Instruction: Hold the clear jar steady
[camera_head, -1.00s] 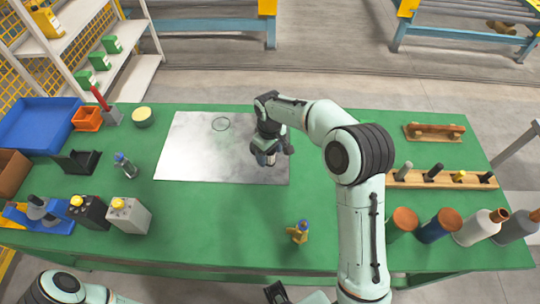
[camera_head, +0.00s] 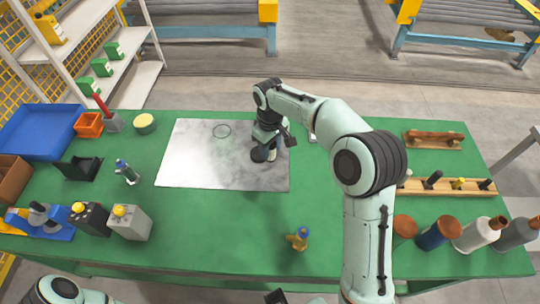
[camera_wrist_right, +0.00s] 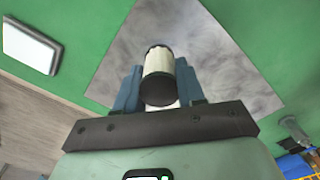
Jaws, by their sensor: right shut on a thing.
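My right gripper (camera_head: 268,146) is over the right part of the grey metal sheet (camera_head: 200,165) on the green table. In the right wrist view its blue fingers (camera_wrist_right: 159,90) are shut on a pale cylinder (camera_wrist_right: 158,62) with a dark end. The cylinder points out between the fingers over the sheet; I cannot tell whether it is the clear jar or whether it touches the sheet. In the head view the gripper mostly hides it. A small clear bottle (camera_head: 125,172) with a blue-green top stands left of the sheet. My left gripper does not show.
A wooden rack (camera_head: 450,188) and several capped bottles, one blue (camera_head: 438,233), are at right. A blue bin (camera_head: 40,131) and two boxy units, one grey (camera_head: 129,224), are at left. Green table between sheet and front edge is mostly clear.

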